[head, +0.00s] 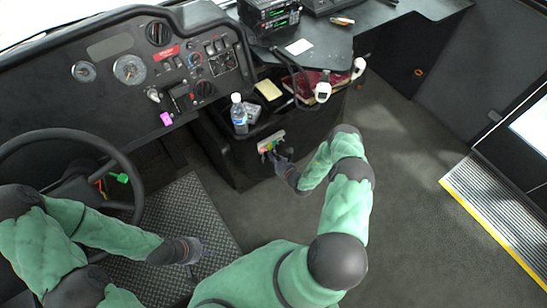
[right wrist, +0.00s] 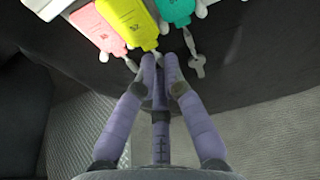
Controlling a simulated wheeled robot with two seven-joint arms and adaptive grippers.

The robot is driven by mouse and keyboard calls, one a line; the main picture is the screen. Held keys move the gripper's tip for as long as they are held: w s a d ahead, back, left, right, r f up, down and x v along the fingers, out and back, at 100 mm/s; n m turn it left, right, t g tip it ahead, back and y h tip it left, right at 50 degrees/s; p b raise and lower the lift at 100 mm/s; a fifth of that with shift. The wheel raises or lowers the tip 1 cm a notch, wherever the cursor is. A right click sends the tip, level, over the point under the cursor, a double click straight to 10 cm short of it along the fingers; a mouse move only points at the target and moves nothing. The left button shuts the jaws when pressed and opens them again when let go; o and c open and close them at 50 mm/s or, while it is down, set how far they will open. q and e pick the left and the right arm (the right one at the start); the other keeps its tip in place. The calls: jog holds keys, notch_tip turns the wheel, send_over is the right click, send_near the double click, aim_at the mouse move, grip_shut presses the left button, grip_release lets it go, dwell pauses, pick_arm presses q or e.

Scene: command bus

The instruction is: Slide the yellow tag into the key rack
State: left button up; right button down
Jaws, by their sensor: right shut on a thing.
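The key rack (head: 271,140) is a pale plate on the front of the dark console box, with coloured tags at it. In the right wrist view the yellow tag (right wrist: 126,20) stands between a pink tag (right wrist: 94,24) and a green tag (right wrist: 176,9). A pale part of the rack (right wrist: 45,6) shows at the top left. My right gripper (right wrist: 158,64) is shut at the lower end of the yellow tag; its fingertips hide the grip point. In the head view my right gripper (head: 276,157) is just below the rack. My left gripper (head: 203,249) is low over the floor mat, far from the rack; its fingers are unclear.
A metal key (right wrist: 196,62) hangs below the green tag, close to my right fingers. A water bottle (head: 239,114) and a yellow pad (head: 268,90) are on the console above the rack. The steering wheel (head: 125,160) is at the left. Floor to the right is clear.

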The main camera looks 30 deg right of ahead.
jog(key=shift+w, duration=0.65)
dwell(1.4)
jog(key=c, duration=1.3)
grip_release()
jog(key=shift+o, duration=0.2)
jog(key=shift+s+d+p, duration=0.1)
jog(key=shift+s+p, duration=0.35)
jog(key=shift+s, duration=1)
jog(key=s+p, duration=0.1)
jog(key=s, duration=0.6)
jog(key=shift+d, duration=0.25)
